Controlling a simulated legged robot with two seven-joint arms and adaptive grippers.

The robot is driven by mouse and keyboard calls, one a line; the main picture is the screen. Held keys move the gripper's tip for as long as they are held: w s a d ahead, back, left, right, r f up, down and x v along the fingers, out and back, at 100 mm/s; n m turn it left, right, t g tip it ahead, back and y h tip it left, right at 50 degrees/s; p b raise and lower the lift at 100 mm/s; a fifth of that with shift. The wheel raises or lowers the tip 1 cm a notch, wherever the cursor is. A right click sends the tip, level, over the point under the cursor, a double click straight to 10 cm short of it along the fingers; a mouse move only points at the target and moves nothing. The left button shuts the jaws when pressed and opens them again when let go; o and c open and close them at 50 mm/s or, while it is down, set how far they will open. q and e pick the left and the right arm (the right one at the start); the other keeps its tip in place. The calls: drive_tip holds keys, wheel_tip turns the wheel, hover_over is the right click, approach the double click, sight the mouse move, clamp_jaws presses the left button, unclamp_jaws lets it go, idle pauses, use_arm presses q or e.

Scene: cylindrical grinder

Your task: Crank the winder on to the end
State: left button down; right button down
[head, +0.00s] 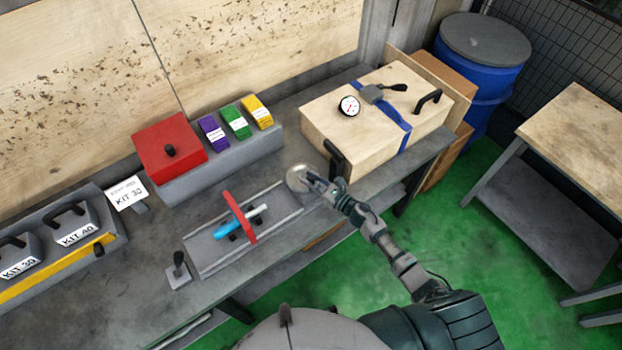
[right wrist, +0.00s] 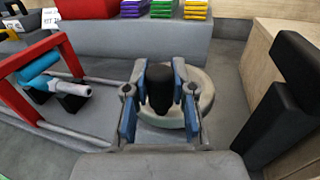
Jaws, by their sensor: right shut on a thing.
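The winder is a pale round disc (head: 297,177) on the bench, at the right end of the grey rail fixture and in front of the wooden box. In the right wrist view the disc (right wrist: 205,100) carries an upright black knob (right wrist: 158,88). My right gripper (head: 318,184) reaches over the disc from the lower right. In the right wrist view its blue-padded fingers (right wrist: 158,100) stand on both sides of the knob, shut on it. The knob is mostly hidden by the gripper in the head view. My left gripper is not in view.
A fixture (head: 206,254) with a red frame (head: 238,216) and a blue-handled piece (head: 230,229) lies left of the disc. The strapped wooden box (head: 340,116) stands behind, with a black handle (head: 334,158) close to my right gripper. A red box (head: 169,145) and coloured stacks stand at the back.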

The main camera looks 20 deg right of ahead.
sight(294, 185)
drive_tip(key=shift+r+h, duration=0.2)
drive_tip(key=shift+h, duration=0.1)
drive_tip(key=shift+a, duration=0.1)
drive_tip(key=shift+a+m+t+h, duration=0.1)
drive_tip(key=shift+m+t+h, duration=0.3)
drive_tip(key=shift+m, duration=0.1)
drive_tip(key=shift+a+h, duration=0.1)
drive_tip(key=shift+h, duration=0.2)
